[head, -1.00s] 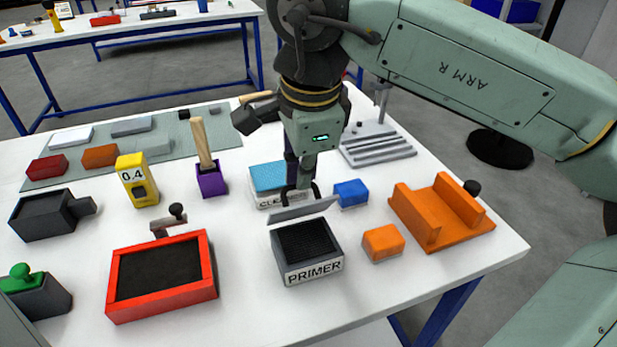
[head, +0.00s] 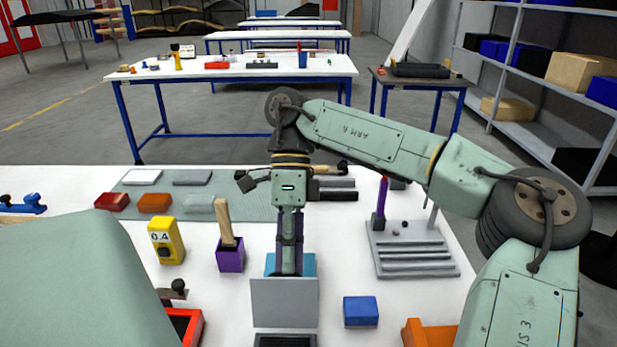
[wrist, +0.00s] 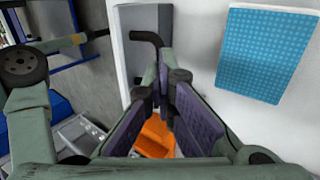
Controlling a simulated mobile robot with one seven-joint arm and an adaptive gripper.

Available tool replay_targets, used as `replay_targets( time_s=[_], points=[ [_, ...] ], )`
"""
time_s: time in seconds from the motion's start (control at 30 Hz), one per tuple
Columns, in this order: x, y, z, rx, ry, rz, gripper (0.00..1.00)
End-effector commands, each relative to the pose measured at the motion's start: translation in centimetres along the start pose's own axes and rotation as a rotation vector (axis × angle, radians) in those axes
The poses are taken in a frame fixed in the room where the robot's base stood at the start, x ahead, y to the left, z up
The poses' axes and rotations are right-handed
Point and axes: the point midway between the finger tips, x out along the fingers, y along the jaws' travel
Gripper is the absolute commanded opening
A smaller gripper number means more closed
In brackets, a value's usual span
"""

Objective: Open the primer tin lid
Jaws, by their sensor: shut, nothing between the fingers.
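The primer tin (head: 285,341) is at the bottom edge of the head view, with only its dark top showing. Its flat grey lid (head: 285,303) stands about upright at the tin's back edge, facing the camera. My gripper (head: 289,272) points down just behind the lid, and its fingertips are partly hidden by it. In the wrist view the purple-padded fingers (wrist: 164,82) are together and empty. A grey panel (wrist: 133,70) with a black bent handle, seemingly the lid, is beside the fingertips. I cannot tell if they touch.
A blue-topped box (head: 309,265) stands right behind my gripper. A blue block (head: 361,311) and an orange cradle (head: 428,333) are to the right, a purple holder (head: 230,256) and a red-framed tray (head: 190,325) to the left. White table shows between them.

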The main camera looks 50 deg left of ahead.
Motion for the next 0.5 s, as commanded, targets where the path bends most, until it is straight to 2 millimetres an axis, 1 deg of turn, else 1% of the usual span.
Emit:
replay_targets(
  time_s=[0.03,0.2,0.5],
  points=[
    [2.0,-0.7,0.3,-0.013,0.021,0.053,0.0],
    [2.3,-1.2,0.6,-0.012,0.021,0.115,0.0],
    [2.6,-1.7,0.7,-0.008,0.022,0.156,0.0]
  ],
)
